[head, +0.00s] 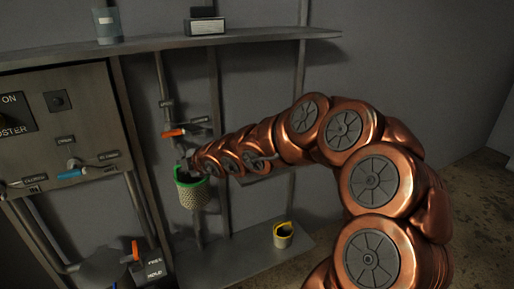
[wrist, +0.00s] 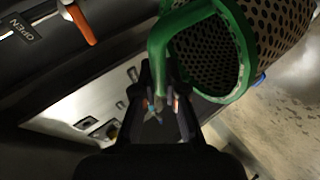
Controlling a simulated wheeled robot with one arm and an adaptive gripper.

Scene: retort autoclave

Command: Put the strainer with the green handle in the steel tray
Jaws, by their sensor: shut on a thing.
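The strainer (head: 194,196) has a green rim and a perforated metal basket, and it hangs off the floor in front of the wall pipes. In the wrist view its green handle (wrist: 158,52) runs down between the fingers of my gripper (wrist: 165,98), which is shut on it. The basket (wrist: 282,28) lies up and right of the fingers there, its mouth partly facing the camera. In the head view my gripper (head: 185,168) is small and dark at the handle. A flat grey metal surface (head: 235,264) lies low below the strainer; I cannot tell whether it is the steel tray.
A yellow-rimmed container (head: 283,235) stands on the low surface, to the right. A control panel (head: 60,130) with levers is on the left. An orange valve lever (head: 174,132) is just above the strainer. A high shelf (head: 190,42) holds a canister and a box.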

